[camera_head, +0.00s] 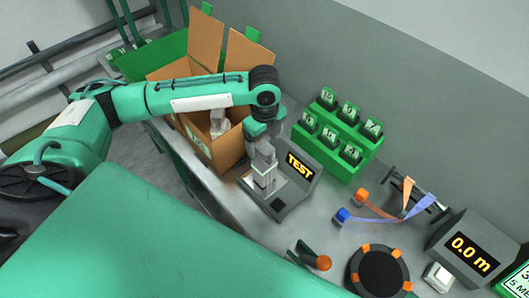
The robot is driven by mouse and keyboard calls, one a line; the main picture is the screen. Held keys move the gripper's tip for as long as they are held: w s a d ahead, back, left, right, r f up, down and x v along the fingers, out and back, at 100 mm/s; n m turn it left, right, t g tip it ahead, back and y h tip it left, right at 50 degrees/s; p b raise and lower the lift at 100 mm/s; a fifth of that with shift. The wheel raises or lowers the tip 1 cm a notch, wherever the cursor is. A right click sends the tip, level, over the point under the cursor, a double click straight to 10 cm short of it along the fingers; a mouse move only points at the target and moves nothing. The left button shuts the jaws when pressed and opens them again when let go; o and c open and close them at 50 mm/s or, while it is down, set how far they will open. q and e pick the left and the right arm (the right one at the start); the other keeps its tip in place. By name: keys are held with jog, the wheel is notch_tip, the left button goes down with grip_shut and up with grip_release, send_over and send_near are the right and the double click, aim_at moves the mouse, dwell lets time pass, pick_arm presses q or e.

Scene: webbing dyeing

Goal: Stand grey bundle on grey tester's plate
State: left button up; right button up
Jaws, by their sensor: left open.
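The grey tester (301,184) stands on the bench, with a dark display reading TEST in yellow. My left gripper (264,181) is over the left part of the tester, pointing down, with its jaws open. A pale grey upright piece, seemingly the grey bundle (264,170), shows between the fingers. The fingers partly cover it, and I cannot tell whether its foot touches the plate. A dark square (279,202) shows on the tester's front part beside the fingertips. My right gripper is not in view.
An open cardboard box (200,67) with a pale item (219,123) inside stands behind my left arm. A green rack (335,151) of numbered pieces stands behind the tester. Blue and orange webbing (380,216), a dark round pad (380,273) and a 0.0 m meter (470,247) lie right.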

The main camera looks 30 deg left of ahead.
pick_arm(q)
notch_tip(320, 180, up, 5)
jog(key=shift+r+b, duration=0.1)
jog(key=shift+b, duration=0.3)
dwell(0.4)
